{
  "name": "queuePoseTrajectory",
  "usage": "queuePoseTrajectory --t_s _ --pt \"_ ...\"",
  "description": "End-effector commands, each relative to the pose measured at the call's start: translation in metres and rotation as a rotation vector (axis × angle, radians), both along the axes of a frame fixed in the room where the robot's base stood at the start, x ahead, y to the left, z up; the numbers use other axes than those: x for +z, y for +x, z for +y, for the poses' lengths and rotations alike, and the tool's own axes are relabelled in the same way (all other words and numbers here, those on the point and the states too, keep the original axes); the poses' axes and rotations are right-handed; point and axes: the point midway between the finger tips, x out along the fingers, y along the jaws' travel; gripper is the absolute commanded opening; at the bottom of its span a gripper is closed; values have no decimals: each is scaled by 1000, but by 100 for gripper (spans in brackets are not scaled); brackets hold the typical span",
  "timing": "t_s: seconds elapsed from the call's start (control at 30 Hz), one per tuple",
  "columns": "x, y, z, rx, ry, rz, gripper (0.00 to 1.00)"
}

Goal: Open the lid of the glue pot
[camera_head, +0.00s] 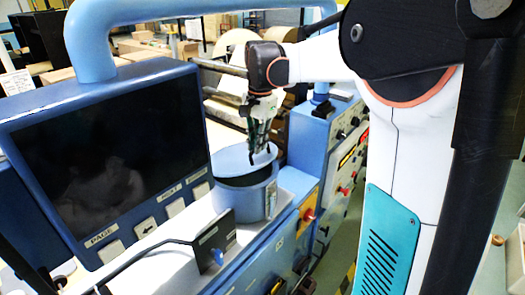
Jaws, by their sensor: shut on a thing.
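The glue pot (243,202) is a round blue pot standing on a pale ledge to the right of the screen. Its blue lid (236,160) sits over the top, with a dark band between lid and pot body; I cannot tell whether this is a gap or a dark rim. My gripper (260,157) points down at the lid's right side and is shut on the lid. The exact contact between fingertips and lid is too small to see clearly.
A large dark screen (110,150) in a blue housing stands close on the left. A black labelled plate (214,238) stands in front of the pot. Blue control panels with knobs (340,140) lie to the right. Paper rolls (232,45) are behind.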

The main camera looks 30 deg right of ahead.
Motion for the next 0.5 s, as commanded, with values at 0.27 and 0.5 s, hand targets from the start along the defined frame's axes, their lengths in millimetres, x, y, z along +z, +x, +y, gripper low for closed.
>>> queuePoseTrajectory --t_s 0.27,0.5 --pt "32 25 9 1 2 -5 0" --pt "44 38 15 1 3 -8 0"
